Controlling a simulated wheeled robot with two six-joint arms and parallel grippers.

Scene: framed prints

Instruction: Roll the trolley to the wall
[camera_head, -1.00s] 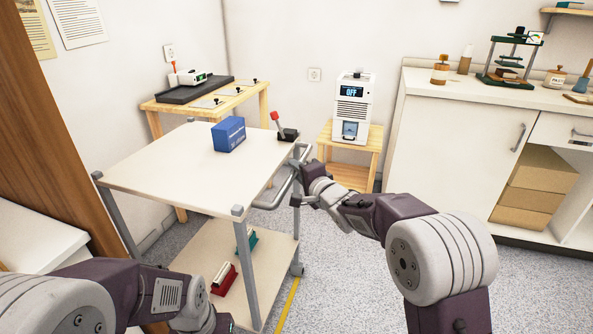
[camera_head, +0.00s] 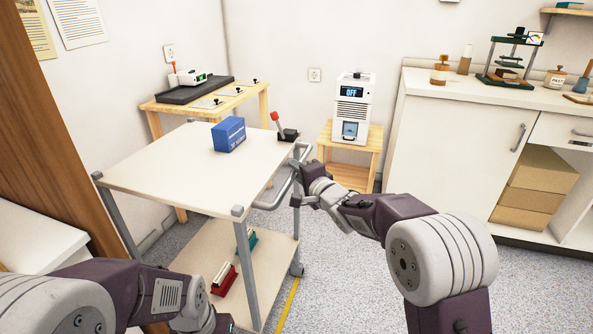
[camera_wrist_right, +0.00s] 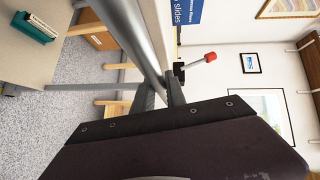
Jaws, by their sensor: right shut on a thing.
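The trolley (camera_head: 160,180) has a pale top, grey posts and a lower shelf (camera_head: 195,262). It stands left of centre in the head view, in front of a small wooden table. A grey bar handle (camera_head: 268,205) runs along its right side and also crosses the right wrist view (camera_wrist_right: 147,38). My right gripper (camera_head: 301,191) is shut on this handle; its fingers show at the bar in the wrist view (camera_wrist_right: 160,88). The wall (camera_head: 290,40) is behind. My left arm comes in at the bottom left; its fingers are out of frame.
A blue box (camera_head: 229,134) and a black lever with red knob (camera_head: 284,130) are on the trolley top. A wooden table (camera_head: 245,97) is behind it, and a stool (camera_head: 345,177) bears a white device. White cabinets (camera_head: 450,145) are right. Floor between is clear.

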